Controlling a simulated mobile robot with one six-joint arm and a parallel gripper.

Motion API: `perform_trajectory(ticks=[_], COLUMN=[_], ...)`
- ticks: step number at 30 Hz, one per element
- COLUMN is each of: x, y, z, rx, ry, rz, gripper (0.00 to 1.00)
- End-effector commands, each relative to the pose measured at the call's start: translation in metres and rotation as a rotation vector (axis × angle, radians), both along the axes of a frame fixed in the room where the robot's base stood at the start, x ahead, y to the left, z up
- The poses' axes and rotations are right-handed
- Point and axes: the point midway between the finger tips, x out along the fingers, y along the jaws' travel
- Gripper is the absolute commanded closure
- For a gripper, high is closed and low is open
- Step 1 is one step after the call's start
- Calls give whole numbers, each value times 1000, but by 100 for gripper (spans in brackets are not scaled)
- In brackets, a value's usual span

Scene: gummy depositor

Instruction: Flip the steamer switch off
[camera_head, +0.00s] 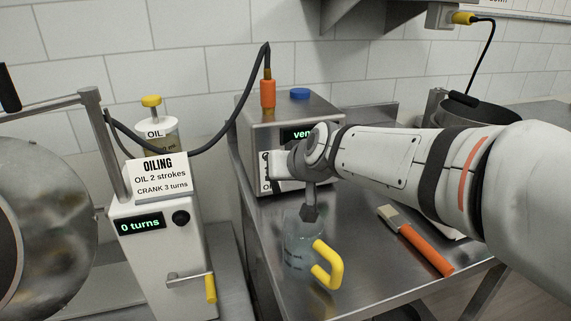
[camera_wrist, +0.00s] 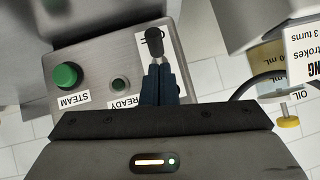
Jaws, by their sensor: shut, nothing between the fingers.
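The steamer is a steel box (camera_head: 318,107) on the steel table in the head view, with a green display partly hidden by my arm. In the wrist view its panel (camera_wrist: 95,48) appears upside down. In the head view my arm hides the switch and the fingertips.
A green STEAM button (camera_wrist: 66,76) and a small READY lamp (camera_wrist: 120,84) sit beside the switch. A clear jug with a yellow handle (camera_head: 330,266) stands below my wrist. An orange-handled brush (camera_head: 425,250) lies to the right. The oiling machine (camera_head: 155,240) stands left, with a gap between.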

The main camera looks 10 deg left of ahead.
Motion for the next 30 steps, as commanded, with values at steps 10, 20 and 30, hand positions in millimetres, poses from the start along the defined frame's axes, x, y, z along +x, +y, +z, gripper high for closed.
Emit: perform_trajectory(ticks=[10, 20, 30], x=[-1, -3, -38], y=[1, -3, -37], z=[10, 21, 60], rx=[0, 1, 2], ry=[1, -1, -4], rz=[2, 1, 1], gripper=[100, 100, 100])
